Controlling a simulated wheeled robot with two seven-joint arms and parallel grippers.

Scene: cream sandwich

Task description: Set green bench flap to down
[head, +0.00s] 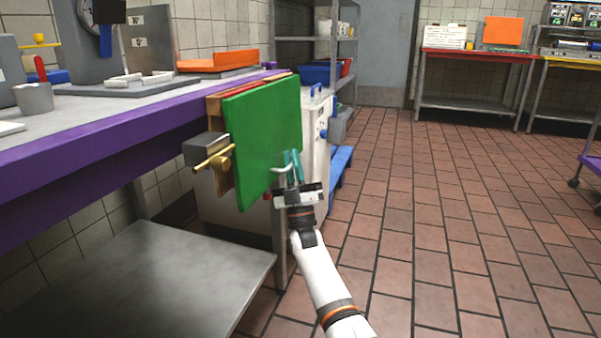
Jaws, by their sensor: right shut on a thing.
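The green bench flap (262,135) is at the end of the purple-edged bench (100,160), in the middle left of the head view. It stands steeply, close to vertical, with its upper edge near bench-top height. My right gripper (291,168), with teal fingers, is at the lower right edge of the flap. It is shut on a part of the flap there, where a pale curved piece like a handle shows. The fingers partly hide that contact. A brass-coloured lever (213,158) on a grey block is at the flap's left side. My left gripper is out of view.
A steel lower shelf (150,275) is under the bench. A white cabinet (318,135) and a blue low stand (341,163) are behind the flap. The tiled floor (440,220) to the right is clear. A red-edged table (475,56) stands far back.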

